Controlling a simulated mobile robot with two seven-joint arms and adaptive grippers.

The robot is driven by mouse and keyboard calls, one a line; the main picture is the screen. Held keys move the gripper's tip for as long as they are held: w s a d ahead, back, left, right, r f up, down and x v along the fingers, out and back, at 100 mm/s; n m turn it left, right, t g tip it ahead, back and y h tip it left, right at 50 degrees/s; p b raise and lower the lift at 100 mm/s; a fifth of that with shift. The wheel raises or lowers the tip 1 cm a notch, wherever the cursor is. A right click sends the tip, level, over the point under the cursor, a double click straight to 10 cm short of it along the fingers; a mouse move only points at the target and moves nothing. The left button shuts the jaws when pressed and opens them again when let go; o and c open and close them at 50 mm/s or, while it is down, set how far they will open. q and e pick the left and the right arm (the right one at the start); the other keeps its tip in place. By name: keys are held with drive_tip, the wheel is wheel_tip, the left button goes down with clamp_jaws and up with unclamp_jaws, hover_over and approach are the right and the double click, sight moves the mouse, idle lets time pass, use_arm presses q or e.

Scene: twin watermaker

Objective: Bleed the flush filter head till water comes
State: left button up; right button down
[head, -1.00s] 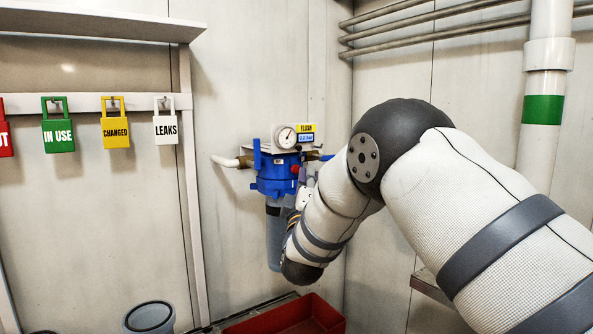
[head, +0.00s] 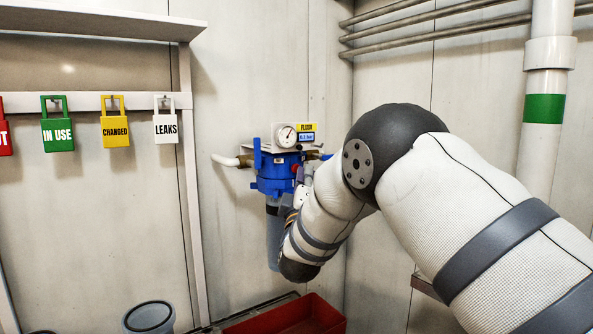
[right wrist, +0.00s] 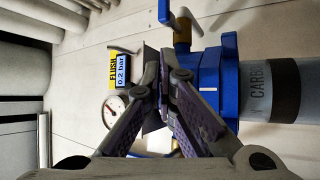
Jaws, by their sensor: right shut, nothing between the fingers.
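The flush filter has a blue head (head: 272,186) on the wall with a grey-blue bowl (head: 274,240) below it. A red knob (head: 294,169) shows on the head's right side. A pressure gauge (head: 285,137) and a FLUSH label (head: 307,128) are above. My right gripper (right wrist: 158,78) is shut and empty, its fingertips close beside the blue head (right wrist: 229,85); contact cannot be told. The fingers hide the red knob in the right wrist view. The display (right wrist: 124,70) there reads 0.2 bar. No water is visible. My left gripper is not in view.
A red bin (head: 290,318) is on the floor below the filter, and a grey bucket (head: 149,317) to its left. A brass valve with a blue handle (right wrist: 164,12) is beside the head. Padlock-shaped tags, including LEAKS (head: 165,128), hang at left.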

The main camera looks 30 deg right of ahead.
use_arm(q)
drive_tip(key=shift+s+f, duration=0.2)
use_arm(e)
drive_tip(key=shift+w, duration=0.45)
idle(0.4)
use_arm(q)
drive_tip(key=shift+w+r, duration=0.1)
use_arm(e)
drive_tip(key=shift+s+r, duration=0.1)
idle(0.9)
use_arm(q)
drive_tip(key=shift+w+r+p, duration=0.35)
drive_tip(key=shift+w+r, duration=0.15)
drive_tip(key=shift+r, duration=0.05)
use_arm(e)
drive_tip(key=shift+s, duration=0.8)
